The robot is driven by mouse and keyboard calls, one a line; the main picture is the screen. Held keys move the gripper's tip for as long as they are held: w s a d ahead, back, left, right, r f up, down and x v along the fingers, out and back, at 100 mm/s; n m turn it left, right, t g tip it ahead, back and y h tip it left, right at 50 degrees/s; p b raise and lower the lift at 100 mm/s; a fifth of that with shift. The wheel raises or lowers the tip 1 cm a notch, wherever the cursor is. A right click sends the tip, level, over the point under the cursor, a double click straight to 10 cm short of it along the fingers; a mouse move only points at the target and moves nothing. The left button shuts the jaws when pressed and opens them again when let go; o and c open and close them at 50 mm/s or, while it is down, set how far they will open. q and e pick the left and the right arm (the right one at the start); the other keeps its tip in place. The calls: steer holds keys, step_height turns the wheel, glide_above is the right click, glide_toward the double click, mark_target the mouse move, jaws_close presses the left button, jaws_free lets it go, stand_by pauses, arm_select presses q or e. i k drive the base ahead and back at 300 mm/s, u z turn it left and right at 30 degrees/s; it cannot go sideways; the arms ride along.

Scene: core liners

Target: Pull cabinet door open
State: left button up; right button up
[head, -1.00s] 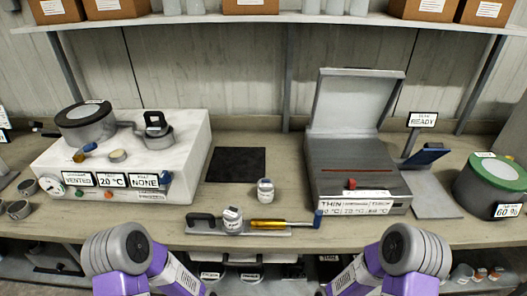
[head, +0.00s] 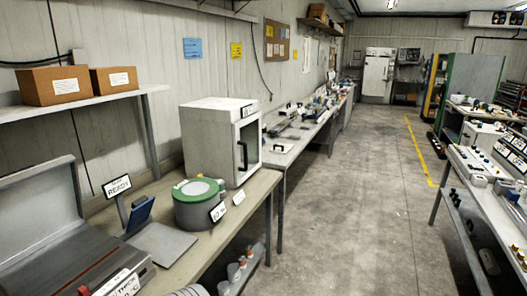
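A white box-shaped cabinet (head: 207,135) stands on the workbench left of the picture's middle. Its door (head: 250,147) has a dark glass pane in a white frame and faces right. A black vertical handle (head: 243,156) is on the door's near side. The door looks shut. Neither of my grippers is in view; only a bit of my arm shows at the bottom edge.
A green-lidded grey drum (head: 200,203) stands on the bench just before the cabinet. A tablet stand (head: 138,218) and a grey press (head: 60,250) are nearer left. The concrete floor (head: 350,200) right of the bench is clear. Another bench (head: 490,170) lines the right.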

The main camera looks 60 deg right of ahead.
mark_target(239, 179)
steer(key=z, duration=2.65)
steer(key=k, duration=1)
steer(key=z, duration=0.9)
steer(key=i, duration=2.1)
steer(key=u, duration=0.95)
steer(key=i, duration=1.6)
steer(key=u, duration=1.2)
